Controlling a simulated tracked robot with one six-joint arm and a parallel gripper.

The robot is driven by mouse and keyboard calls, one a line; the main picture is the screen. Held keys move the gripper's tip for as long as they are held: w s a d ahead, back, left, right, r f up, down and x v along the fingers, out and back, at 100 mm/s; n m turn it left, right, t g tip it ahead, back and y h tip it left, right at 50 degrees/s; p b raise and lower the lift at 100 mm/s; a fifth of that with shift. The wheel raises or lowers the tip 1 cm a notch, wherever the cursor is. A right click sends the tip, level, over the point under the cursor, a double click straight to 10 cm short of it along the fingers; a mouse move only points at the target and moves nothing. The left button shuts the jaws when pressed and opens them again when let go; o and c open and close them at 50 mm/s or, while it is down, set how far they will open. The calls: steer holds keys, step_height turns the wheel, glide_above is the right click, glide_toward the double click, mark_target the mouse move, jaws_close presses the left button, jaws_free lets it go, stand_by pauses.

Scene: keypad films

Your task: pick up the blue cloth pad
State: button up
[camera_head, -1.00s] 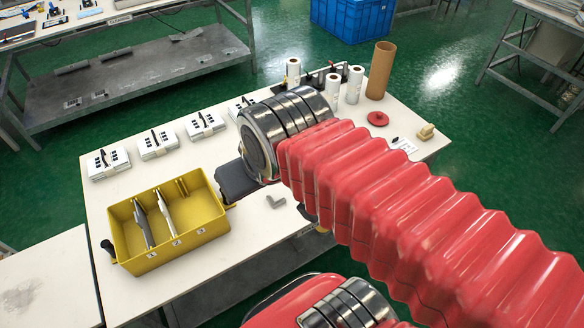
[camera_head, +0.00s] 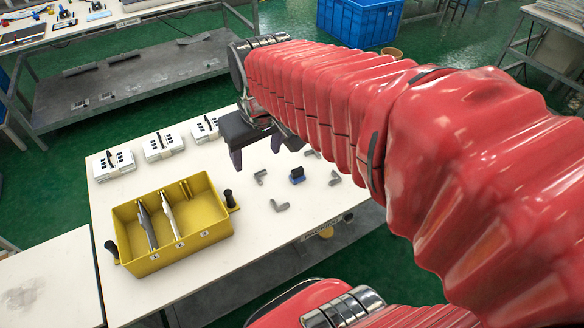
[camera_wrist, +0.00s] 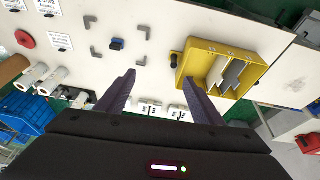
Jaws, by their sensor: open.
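The blue cloth pad (camera_head: 297,175) is a small blue block with a dark top, lying on the white table among grey corner pieces (camera_head: 279,205). It also shows in the wrist view (camera_wrist: 117,44), at the upper left, beyond the fingertips. My gripper (camera_head: 262,148) is open and empty, raised over the table to the upper left of the pad in the head view. In the wrist view, its two dark fingers (camera_wrist: 158,77) are wide apart, and the pad is not between them.
A yellow divided bin (camera_head: 207,237) with upright plates and dark handles stands left of the pad. White keypad units (camera_head: 163,144) line the table's back edge. White rolls (camera_wrist: 33,76) and a red disc (camera_wrist: 25,39) lie at the wrist view's left.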

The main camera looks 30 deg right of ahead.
steer(key=w+d+f+g, duration=0.2)
steer(key=w+d+f, duration=0.5)
steer(key=w+d, duration=0.2)
steer(key=g, duration=0.2)
glide_above(297, 170)
step_height(297, 170, down, 11)
steer(key=shift+w+r+y, duration=0.15)
steer(key=shift+r+y, duration=0.05)
steer(key=shift+y, duration=0.1)
steer(key=shift+f, duration=4.3)
steer(key=shift+d+f, duration=0.1)
steer(key=shift+f, duration=2.5)
steer(key=shift+c, duration=0.2)
